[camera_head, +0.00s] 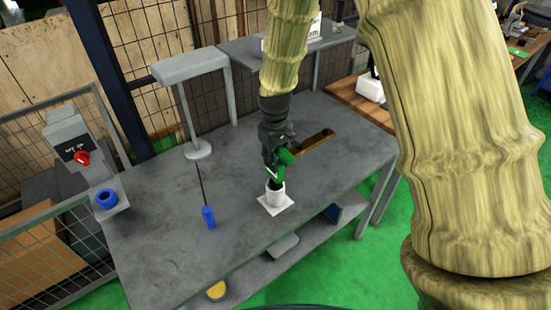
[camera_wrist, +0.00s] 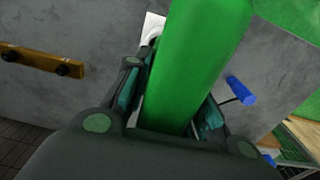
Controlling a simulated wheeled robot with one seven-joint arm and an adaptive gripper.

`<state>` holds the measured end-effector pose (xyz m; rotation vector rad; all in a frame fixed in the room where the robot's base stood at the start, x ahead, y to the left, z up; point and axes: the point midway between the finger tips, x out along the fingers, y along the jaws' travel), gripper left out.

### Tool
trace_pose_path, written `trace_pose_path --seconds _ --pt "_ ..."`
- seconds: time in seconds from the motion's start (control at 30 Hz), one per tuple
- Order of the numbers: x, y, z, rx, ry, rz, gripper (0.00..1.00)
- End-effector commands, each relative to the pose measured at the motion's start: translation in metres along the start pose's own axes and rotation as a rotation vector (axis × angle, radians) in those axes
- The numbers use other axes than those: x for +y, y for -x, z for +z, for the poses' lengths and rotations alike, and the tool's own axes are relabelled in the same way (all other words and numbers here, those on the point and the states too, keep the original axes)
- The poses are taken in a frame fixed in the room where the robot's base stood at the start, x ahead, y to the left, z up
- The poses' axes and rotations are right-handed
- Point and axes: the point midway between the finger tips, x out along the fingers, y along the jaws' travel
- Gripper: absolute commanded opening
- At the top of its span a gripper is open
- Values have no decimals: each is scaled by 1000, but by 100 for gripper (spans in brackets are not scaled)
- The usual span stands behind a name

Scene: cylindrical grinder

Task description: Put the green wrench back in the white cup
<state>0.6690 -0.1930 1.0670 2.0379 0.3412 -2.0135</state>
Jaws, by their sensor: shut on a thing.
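The white cup (camera_head: 276,199) stands upright on a white square plate (camera_head: 289,207) near the table's front edge. My gripper (camera_head: 272,172) points down directly above the cup and is shut on the green wrench (camera_head: 286,156). The wrench fills the middle of the wrist view (camera_wrist: 200,60), between my fingers (camera_wrist: 165,100). Its lower end is at the cup's mouth in the head view; I cannot tell how far inside it reaches. In the wrist view the wrench and fingers hide most of the cup, with only a white patch showing beside the wrench.
A brown bar with dark knobs (camera_head: 312,142) lies on the grey table (camera_head: 165,240) behind my gripper. A blue-handled tool (camera_head: 208,217) stands or hangs to the left, below a grey stand (camera_head: 190,66). A blue ring (camera_head: 107,198) sits at the far left.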

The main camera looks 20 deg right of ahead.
Motion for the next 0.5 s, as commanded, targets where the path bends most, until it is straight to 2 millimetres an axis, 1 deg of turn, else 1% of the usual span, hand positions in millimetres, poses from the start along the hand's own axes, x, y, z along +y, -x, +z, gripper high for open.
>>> trace_pose_path --seconds 0.5 --pt "0 -9 0 0 0 0 0"
